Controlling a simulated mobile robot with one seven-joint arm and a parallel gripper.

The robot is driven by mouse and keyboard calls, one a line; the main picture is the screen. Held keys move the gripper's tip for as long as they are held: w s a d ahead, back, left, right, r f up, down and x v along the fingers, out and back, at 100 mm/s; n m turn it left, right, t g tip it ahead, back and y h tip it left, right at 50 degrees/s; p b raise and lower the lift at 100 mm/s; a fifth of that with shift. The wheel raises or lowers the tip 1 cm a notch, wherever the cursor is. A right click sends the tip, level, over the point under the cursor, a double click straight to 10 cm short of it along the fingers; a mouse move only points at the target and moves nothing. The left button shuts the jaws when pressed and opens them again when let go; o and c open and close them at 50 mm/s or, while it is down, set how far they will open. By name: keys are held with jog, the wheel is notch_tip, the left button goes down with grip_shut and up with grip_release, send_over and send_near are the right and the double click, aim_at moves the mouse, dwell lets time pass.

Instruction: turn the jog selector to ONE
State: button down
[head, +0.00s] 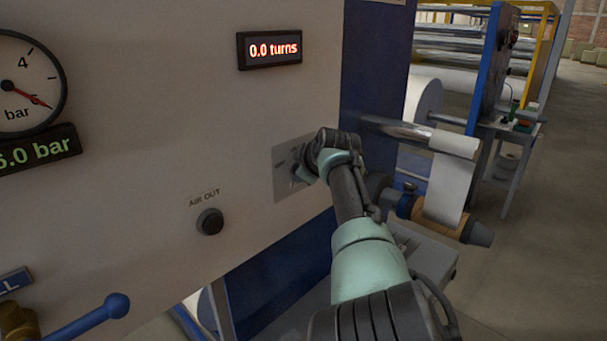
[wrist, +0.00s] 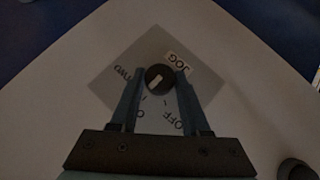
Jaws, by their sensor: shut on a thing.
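The jog selector (wrist: 160,78) is a dark round knob with a white pointer mark on a grey plate (wrist: 104,84). My gripper (wrist: 158,74) is shut on the knob, with one finger on each side. The white mark slants to the lower left of the wrist view, roughly toward a label of which only an O shows beside the left finger. OFF reads upside down at the lower right, JOG at the upper right, and a partly hidden label, seemingly TWO, at the left. In the head view my gripper (head: 303,171) covers most of the selector on its plate (head: 287,187).
The pale panel also carries a 0.0 turns display (head: 270,49), a pressure gauge (head: 27,85), a black AIR OUT button (head: 210,222) and a blue-handled lever (head: 92,318). A roller with white film (head: 452,180) stands right of my arm.

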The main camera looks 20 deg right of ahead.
dwell(0.4)
jog(key=shift+c, duration=1.9)
grip_release()
jog(key=shift+s+d+r, duration=0.1)
jog(key=b+v, duration=0.4)
jog(key=v, duration=0.8)
jog(key=shift+s+r, duration=0.2)
jog(key=shift+s, duration=0.1)
jog(key=shift+a, duration=0.2)
